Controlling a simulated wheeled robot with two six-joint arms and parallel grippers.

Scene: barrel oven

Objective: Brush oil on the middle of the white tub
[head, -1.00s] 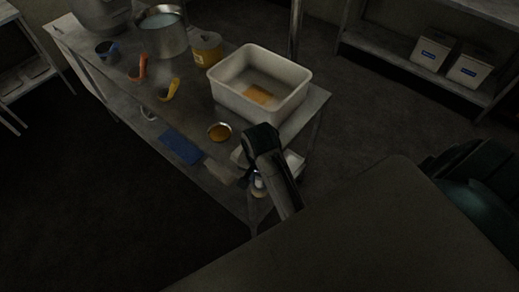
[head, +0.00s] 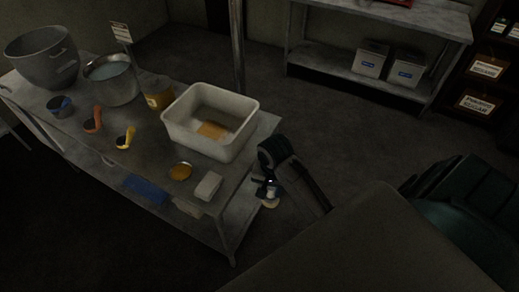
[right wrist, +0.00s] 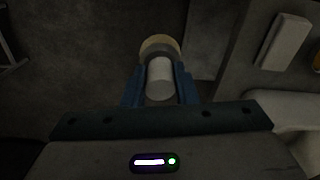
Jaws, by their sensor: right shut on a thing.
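The white tub (head: 180,133) stands on the metal table, with an orange-yellow patch (head: 213,130) on the middle of its floor. A small dish of yellow-brown oil (head: 181,171) sits on the table in front of it. My right gripper (head: 266,190) is just off the table's right end, lower right of the tub and apart from it. It is shut on a brush, whose pale round end shows between the fingers in the right wrist view (right wrist: 160,78), with a tan rounded part beyond. The bristles cannot be made out clearly. My left gripper is not in view.
A white block (head: 208,187) lies by the dish near the table's front edge. A yellow tin (head: 158,92), a pot of pale liquid (head: 112,80), a large grey pot (head: 45,58) and coloured scoops stand farther left. Open floor lies right of the table.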

